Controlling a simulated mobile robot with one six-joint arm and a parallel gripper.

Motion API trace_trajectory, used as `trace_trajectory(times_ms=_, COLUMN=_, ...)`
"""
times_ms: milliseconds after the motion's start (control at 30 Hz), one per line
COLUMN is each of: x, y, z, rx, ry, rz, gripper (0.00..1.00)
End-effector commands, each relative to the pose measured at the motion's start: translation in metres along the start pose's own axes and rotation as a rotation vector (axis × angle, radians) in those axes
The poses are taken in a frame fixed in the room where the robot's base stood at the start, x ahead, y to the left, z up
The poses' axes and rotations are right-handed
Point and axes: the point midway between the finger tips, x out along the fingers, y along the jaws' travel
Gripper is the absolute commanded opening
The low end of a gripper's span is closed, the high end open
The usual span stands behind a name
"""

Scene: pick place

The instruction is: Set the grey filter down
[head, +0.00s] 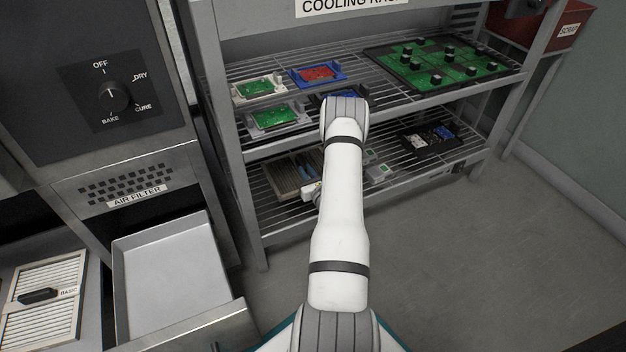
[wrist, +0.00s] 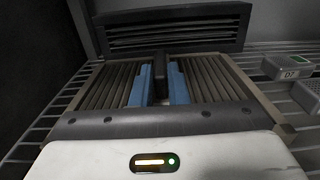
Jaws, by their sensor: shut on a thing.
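The grey filter (wrist: 105,88) is a brownish-grey slatted panel with a dark raised handle (wrist: 161,68) across its middle. My gripper (wrist: 160,84) has its two blue fingers shut on that handle, one on each side. The filter is level at the wire lower shelf (wrist: 50,118) of the rack. I cannot tell whether it rests on the wires or hangs just above them. In the head view, the filter (head: 287,180) shows left of my arm on the lower shelf, partly covered by my arm.
A dark slatted panel (wrist: 175,30) stands behind the filter. Grey boxes, one marked D7 (wrist: 288,66), lie to its right. A black tray (head: 430,138) is farther right. The upper shelf (head: 345,95) holds several circuit boards. A pale filter (head: 62,272) and an open empty drawer (head: 170,275) are at left.

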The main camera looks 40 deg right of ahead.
Motion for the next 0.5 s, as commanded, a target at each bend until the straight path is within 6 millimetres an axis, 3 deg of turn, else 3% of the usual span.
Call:
trace_trajectory(times_ms=300, x=0.001, y=0.001, z=-0.042, rx=0.000, ry=-0.002, rz=0.002, gripper=0.00)
trace_trajectory(times_ms=500, x=0.001, y=0.002, z=-0.043, rx=-0.001, ry=-0.003, rz=0.003, gripper=0.00)
